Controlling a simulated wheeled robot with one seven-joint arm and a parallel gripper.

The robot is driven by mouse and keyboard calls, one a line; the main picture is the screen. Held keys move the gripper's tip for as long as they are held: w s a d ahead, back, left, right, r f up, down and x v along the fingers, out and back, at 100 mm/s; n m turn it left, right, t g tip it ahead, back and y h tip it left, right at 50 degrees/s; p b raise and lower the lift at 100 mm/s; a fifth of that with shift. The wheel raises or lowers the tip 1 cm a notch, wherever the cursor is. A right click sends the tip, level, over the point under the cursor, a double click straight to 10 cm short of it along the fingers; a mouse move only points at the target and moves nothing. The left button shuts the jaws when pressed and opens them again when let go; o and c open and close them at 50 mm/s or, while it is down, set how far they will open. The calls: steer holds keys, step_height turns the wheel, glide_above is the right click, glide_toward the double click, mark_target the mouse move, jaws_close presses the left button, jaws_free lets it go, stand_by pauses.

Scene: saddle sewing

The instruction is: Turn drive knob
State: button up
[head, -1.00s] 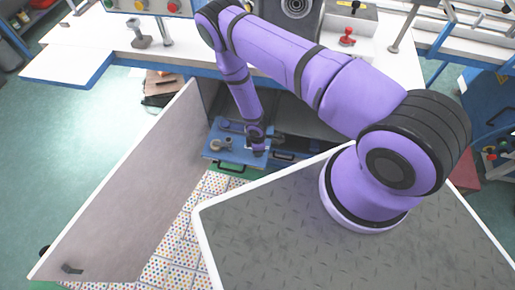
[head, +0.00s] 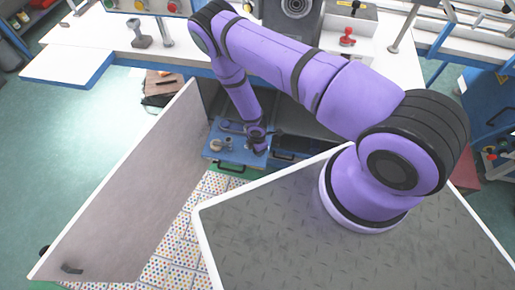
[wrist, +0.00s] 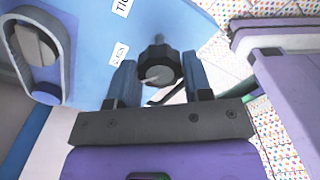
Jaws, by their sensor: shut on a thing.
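The drive knob (wrist: 160,64) is a black, lobed knob with a grey pointer mark. In the wrist view it sits on a light blue panel (wrist: 88,40) with white labels beside it. My gripper (wrist: 159,76) has one finger on each side of the knob and is shut on it. In the head view my gripper (head: 258,148) is low over a blue drawer-like unit (head: 238,158) inside the open cabinet. The knob cannot be made out there.
A large cabinet door (head: 130,190) stands open to the left. A white worktop (head: 110,50) lies above the cabinet. In the wrist view a grey switch in an oval frame (wrist: 36,45) is at the upper left. Dotted floor tiles (head: 180,245) lie below.

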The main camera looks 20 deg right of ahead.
steer(key=o, duration=0.9)
steer(key=shift+r, duration=0.15)
step_height(320, 180, up, 11)
steer(key=shift+f, duration=0.2)
stand_by(0.3)
